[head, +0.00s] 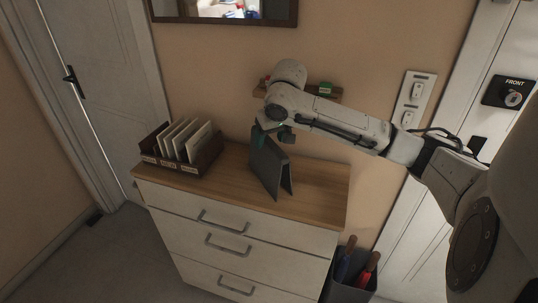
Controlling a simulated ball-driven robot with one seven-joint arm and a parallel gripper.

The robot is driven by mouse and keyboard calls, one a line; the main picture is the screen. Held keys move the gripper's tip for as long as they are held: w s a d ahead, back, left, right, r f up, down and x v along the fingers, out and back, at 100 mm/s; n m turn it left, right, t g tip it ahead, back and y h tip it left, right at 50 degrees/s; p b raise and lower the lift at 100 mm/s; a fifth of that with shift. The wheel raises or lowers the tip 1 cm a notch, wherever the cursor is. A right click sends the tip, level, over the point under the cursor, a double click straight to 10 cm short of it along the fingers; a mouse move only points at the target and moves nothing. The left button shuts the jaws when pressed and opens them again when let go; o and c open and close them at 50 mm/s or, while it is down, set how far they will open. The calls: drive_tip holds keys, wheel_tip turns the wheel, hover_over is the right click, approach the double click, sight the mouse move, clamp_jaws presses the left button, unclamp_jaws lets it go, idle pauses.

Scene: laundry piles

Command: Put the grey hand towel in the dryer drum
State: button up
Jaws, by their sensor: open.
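A dark grey folded thing (266,168) stands like a tent on the wooden top of the chest of drawers (318,200). I cannot tell whether it is the grey hand towel; it looks stiff and flat-sided. My gripper (272,136) is open, pointing down at the upper edge of this grey thing. One finger shows on the left of that edge and a dark part on the right; I cannot tell whether they touch it. No dryer drum is in view.
A dark wooden box (181,154) with upright envelopes stands on the left of the top. A small wall shelf (324,91) is behind my arm. A dark bin (346,288) with umbrella-like handles stands right of the drawers. Doors are at both sides.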

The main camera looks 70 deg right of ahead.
sight(270, 141)
drive_tip(key=shift+x, duration=1.45)
drive_tip(key=shift+f, duration=0.25)
drive_tip(key=shift+c, duration=0.2)
clamp_jaws()
